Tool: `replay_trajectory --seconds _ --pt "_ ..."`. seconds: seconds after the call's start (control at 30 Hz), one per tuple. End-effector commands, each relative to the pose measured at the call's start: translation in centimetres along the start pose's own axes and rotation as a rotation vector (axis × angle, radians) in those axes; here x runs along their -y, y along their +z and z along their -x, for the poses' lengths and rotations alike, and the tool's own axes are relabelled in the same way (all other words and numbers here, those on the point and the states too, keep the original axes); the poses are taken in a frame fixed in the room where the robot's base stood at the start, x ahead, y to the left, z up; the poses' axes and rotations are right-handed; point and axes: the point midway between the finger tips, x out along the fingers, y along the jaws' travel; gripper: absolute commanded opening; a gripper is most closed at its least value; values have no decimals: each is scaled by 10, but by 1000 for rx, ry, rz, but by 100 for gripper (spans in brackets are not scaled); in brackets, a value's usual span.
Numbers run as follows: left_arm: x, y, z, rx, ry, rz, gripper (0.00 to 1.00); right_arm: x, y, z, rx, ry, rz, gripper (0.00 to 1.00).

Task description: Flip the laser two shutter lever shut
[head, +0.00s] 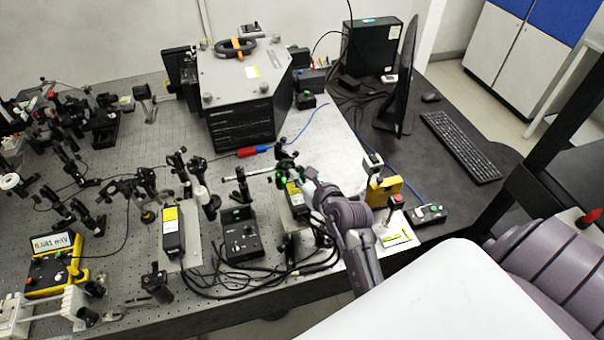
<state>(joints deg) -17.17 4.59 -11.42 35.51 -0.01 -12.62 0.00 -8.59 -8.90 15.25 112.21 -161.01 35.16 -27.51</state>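Two black laser boxes with yellow labels stand on the optical bench (215,300). One laser box (172,240) is left of centre on a pale plate. The other laser box (296,203) is right of centre, and green shows at its far end. I cannot read which is laser two. My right gripper (291,172) is at the far end of the right-hand box, over or touching it. Its fingers are small and blend with the parts there, so I cannot tell if they are open. No shutter lever can be made out; the gripper may hide it. My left gripper is not in view.
A black control box (241,243) with cables stands between the laser boxes. Optic posts (190,175) crowd the left. A large grey instrument (240,85) stands behind. A yellow block (384,191) and a button box (430,213) are right of my arm.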

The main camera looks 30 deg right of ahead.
Motion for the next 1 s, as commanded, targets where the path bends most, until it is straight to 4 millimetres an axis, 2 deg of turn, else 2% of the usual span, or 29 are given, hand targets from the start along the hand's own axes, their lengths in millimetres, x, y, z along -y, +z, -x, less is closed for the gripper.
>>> replay_trajectory --seconds 0.03,0.1,0.67,0.83,1.0 --pt "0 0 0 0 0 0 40 0 0 0 0 0 0 32" --pt "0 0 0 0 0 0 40 0 0 0 0 0 -1 40" --pt "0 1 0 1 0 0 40 1 0 0 2 4 -12 40" --pt "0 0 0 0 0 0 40 7 -2 1 21 37 -103 40" --pt "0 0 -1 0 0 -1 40 16 -6 2 55 100 -270 40"
